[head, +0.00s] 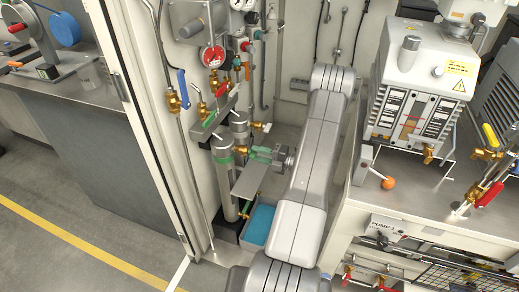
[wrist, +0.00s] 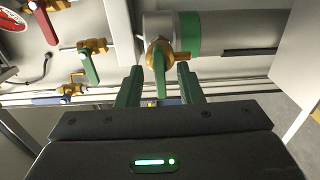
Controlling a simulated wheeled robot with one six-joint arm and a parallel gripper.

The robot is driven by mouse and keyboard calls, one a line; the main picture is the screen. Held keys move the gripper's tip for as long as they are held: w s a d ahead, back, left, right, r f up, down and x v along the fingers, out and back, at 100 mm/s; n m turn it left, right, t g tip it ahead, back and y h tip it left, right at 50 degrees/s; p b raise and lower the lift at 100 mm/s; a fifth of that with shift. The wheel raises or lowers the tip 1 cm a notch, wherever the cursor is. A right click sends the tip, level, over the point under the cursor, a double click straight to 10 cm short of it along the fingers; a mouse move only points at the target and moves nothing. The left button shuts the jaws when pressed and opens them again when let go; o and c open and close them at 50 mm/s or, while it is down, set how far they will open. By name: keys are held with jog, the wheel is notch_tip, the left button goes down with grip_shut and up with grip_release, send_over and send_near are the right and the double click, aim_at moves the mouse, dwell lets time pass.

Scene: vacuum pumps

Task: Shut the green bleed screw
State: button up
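A brass fitting with a green handle (wrist: 158,74), which looks like the green bleed screw, sits on a grey cylinder (wrist: 178,30) beside its green band (wrist: 187,33) in the wrist view. The handle points down the picture. My gripper (wrist: 159,75) is open, with one green finger on each side of the handle and a visible gap to each. In the head view my gripper (head: 250,151) reaches left to the cylinder's green band (head: 222,156); the screw itself is hard to make out there.
Another green handle (wrist: 89,67) on a brass valve and a red handle (wrist: 42,18) are at the left in the wrist view. A blue-bottomed tray (head: 257,226) lies below my gripper. A pump (head: 415,90) stands on the bench at right.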

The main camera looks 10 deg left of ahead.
jog(key=shift+d, duration=0.15)
jog(key=shift+s+d, duration=0.15)
jog(key=shift+d, duration=0.65)
jog(key=shift+s+d, duration=0.2)
jog(key=shift+d, duration=0.75)
jog(key=shift+s+d, duration=0.15)
jog(key=shift+d, duration=0.8)
jog(key=shift+s+d, duration=0.2)
jog(key=shift+d, duration=0.75)
jog(key=w+a, duration=0.1)
jog(key=a, duration=0.5)
jog(key=shift+w, duration=0.1)
jog(key=shift+d, duration=0.1)
